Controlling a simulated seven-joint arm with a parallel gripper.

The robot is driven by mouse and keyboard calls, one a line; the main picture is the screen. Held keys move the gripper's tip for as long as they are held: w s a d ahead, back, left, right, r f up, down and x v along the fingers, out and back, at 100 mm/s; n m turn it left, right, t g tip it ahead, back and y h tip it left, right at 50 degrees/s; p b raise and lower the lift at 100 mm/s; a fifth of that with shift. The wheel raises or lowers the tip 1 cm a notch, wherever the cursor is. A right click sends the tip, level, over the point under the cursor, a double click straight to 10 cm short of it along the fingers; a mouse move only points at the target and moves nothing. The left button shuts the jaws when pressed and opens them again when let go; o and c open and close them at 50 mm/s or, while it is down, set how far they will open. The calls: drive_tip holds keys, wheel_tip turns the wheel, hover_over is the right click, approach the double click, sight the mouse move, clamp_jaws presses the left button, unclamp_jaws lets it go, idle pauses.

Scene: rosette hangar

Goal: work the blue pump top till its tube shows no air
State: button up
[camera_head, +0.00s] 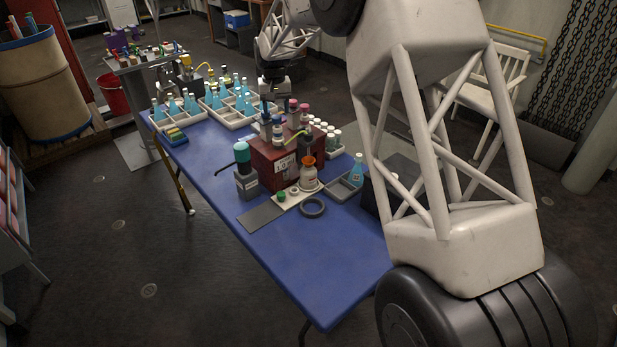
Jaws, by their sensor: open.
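A dark red box (272,166) with a white label stands on the blue table, holding several bottles with pump-like tops. One bottle at its left has a dark blue top (264,113), which looks like the blue pump top. A yellow tube (297,135) curves at the box's right side; whether it belongs to the blue top cannot be told. Any air in a tube is too small to see. My gripper (272,84) is open, pointing down above and behind the box, near the blue top in the picture. Its fingers are small and dark, and no contact is visible.
A teal-topped grey device (243,172) stands left of the box. An orange-topped white bottle (308,176), a dark ring (312,208) and a grey tray (343,190) are in front. White racks (237,116) of blue bottles fill the back. The blue table's (318,270) near end is clear.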

drive_tip(key=shift+r, duration=2.5)
drive_tip(key=shift+d, duration=0.1)
drive_tip(key=shift+s+d+r, duration=0.15)
drive_tip(key=shift+d+r, duration=0.05)
drive_tip(key=shift+r, duration=0.05)
drive_tip(key=s+d+r+m, duration=0.1)
drive_tip(key=s+d+r, duration=0.3)
drive_tip(key=s+d, duration=0.45)
drive_tip(key=s+d+r+t, duration=0.1)
drive_tip(key=s+d+r, duration=0.3)
drive_tip(key=s+d, duration=0.4)
drive_tip(key=s+d+r+m, duration=0.1)
drive_tip(key=s+d+r, duration=0.3)
drive_tip(key=s+d, duration=0.45)
drive_tip(key=s+d+f, duration=0.2)
drive_tip(key=s+d, duration=0.1)
drive_tip(key=s, duration=0.7)
drive_tip(key=s+d+f+t, duration=0.1)
drive_tip(key=s+d+f, duration=0.2)
drive_tip(key=s, duration=0.8)
drive_tip(key=s+d+f+m, duration=0.1)
drive_tip(key=s+d, duration=0.3)
drive_tip(key=s, duration=0.7)
drive_tip(key=shift+s+f+t, duration=0.15)
drive_tip(key=shift+f+t, duration=0.15)
drive_tip(key=shift+f, duration=0.55)
